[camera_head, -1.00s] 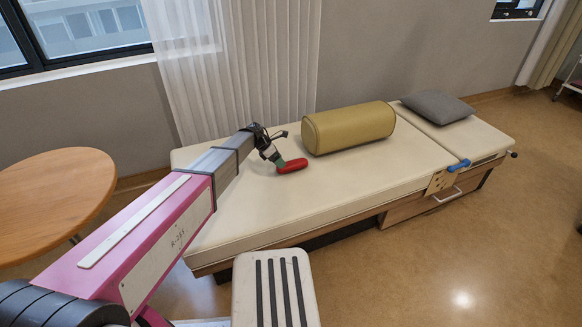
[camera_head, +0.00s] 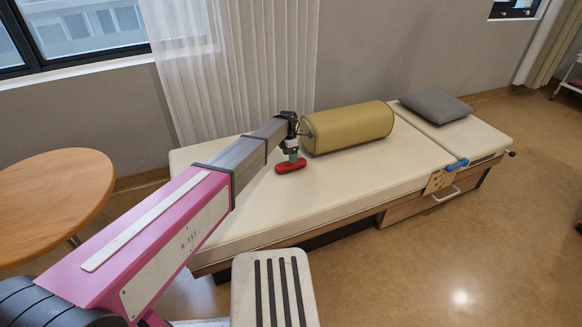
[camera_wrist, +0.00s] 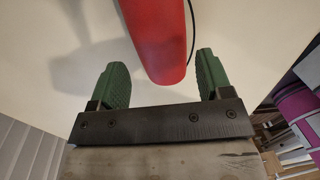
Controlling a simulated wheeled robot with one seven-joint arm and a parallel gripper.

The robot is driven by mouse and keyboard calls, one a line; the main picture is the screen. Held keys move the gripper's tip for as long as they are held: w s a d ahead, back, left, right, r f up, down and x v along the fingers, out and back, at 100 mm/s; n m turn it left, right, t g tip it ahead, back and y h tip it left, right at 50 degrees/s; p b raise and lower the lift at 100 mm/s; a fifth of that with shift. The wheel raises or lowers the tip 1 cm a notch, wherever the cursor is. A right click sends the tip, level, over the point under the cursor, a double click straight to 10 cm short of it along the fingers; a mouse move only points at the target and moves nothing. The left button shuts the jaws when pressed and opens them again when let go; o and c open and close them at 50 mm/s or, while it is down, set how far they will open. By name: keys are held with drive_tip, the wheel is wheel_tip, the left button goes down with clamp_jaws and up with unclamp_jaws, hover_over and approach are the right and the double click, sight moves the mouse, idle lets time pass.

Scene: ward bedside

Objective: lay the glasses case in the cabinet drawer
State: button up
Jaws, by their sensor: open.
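The red glasses case (camera_head: 291,166) lies on the cream bed, in front of the yellow bolster. In the wrist view the case (camera_wrist: 158,35) runs from the top edge down to between the fingers, with its near end rounded. My gripper (camera_wrist: 155,75) is open, its green fingers on either side of the case's near end, with gaps visible at both sides. In the head view my gripper (camera_head: 292,157) is above the case; contact cannot be told. A drawer front with a handle (camera_head: 447,194) shows in the bed's wooden side and looks shut.
The yellow bolster (camera_head: 350,128) lies close behind my gripper, and a grey cushion (camera_head: 436,107) is at the bed's far end. A blue handle (camera_head: 457,164) sits at the bed's edge. A round wooden table (camera_head: 50,200) stands at left. Floor at right is clear.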

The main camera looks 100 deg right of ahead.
drive_tip(key=shift+s+a+f, duration=0.1)
drive_tip(key=shift+a+f, duration=0.05)
drive_tip(key=shift+f, duration=1.25)
drive_tip(key=shift+a+f, duration=0.15)
drive_tip(key=shift+f, duration=1.2)
drive_tip(key=c, duration=0.7)
drive_tip(key=shift+o, duration=0.2)
drive_tip(key=shift+r, duration=0.15)
drive_tip(key=shift+r, duration=0.5)
drive_tip(key=r, duration=0.1)
drive_tip(key=w+r, duration=0.1)
drive_tip(key=r, duration=0.1)
drive_tip(key=shift+a+r, duration=0.1)
drive_tip(key=shift+r, duration=0.15)
drive_tip(key=w+r, duration=0.6)
drive_tip(key=w, duration=0.4)
drive_tip(key=shift+w+a+r, duration=0.15)
drive_tip(key=shift+w+a, duration=0.05)
drive_tip(key=shift+w, duration=0.2)
